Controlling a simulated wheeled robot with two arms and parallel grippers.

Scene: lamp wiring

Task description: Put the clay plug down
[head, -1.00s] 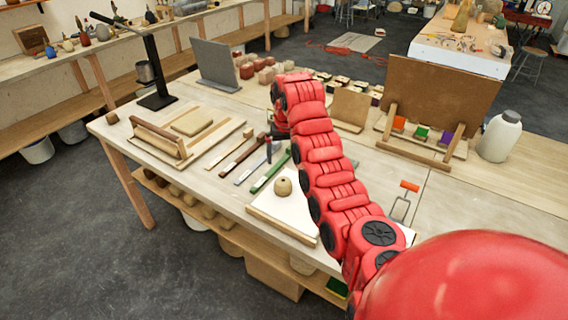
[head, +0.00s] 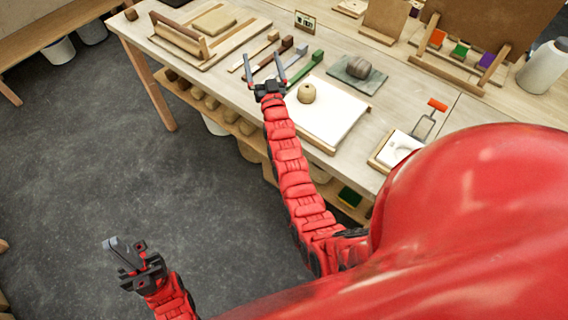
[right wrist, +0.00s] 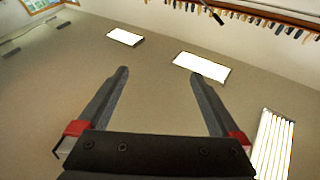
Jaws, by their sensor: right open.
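A small tan clay lump (head: 306,92) with a dark spot on top, which looks like the clay plug, sits on a white board (head: 330,113) on the workbench. My right gripper (head: 263,57) is open and empty, left of the lump and apart from it, over the tool handles. The right wrist view also shows its two fingers (right wrist: 160,85) spread with nothing between them. My left gripper (head: 124,250) is low at the left over the grey floor, away from the bench; its jaw opening is unclear.
A grey lump (head: 359,67) rests on a dark slab (head: 352,83) behind the white board. Several tools, including a green-handled one (head: 307,66), lie beside my right gripper. An orange-handled tool (head: 437,105) and a white bottle (head: 545,68) are at the right.

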